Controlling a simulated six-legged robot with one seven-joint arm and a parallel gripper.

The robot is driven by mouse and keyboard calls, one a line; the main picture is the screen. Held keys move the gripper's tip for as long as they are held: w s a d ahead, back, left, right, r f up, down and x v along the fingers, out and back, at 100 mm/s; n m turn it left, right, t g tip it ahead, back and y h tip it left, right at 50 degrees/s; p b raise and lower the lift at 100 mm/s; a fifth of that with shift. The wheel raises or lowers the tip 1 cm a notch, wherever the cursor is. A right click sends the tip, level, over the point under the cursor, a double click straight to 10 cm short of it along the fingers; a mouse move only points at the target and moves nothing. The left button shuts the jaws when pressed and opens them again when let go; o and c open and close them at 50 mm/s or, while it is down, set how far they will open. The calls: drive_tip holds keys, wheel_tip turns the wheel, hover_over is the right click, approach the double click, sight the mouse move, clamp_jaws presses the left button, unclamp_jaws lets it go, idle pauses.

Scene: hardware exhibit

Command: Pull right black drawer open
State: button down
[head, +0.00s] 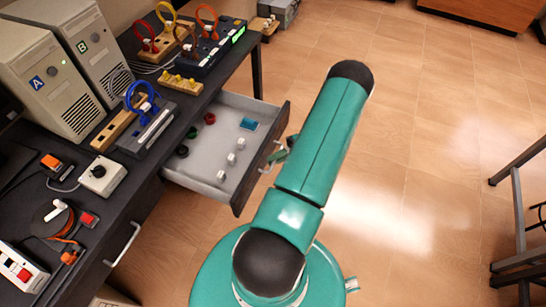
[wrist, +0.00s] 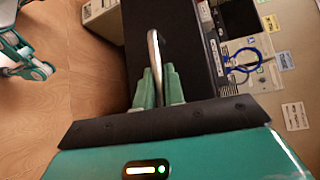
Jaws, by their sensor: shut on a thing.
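The right black drawer (head: 245,172) stands pulled out from the dark desk in the head view, its pale inside showing. It holds a red and dark round parts, several white cubes and a blue piece. My gripper (head: 279,154) is at the outer side of the drawer front, partly hidden by my arm. In the wrist view, my gripper (wrist: 159,88) has its two green fingers shut on the metal drawer handle (wrist: 155,50), with the black drawer front behind it.
A second drawer handle (head: 122,245) is on the nearer, closed part of the desk. The desk top (head: 105,205) carries two computer towers (head: 45,85), cables and switch boxes. A dark metal frame (head: 520,215) stands at the right. The tiled floor (head: 430,150) between is clear.

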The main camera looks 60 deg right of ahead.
drive_tip(key=shift+d, duration=0.1)
drive_tip(key=c, duration=1.5)
unclamp_jaws()
drive_tip(key=v, duration=1.3)
drive_tip(key=shift+s+d, duration=0.25)
drive_tip(key=shift+d, duration=0.05)
drive_tip(key=shift+r, duration=0.15)
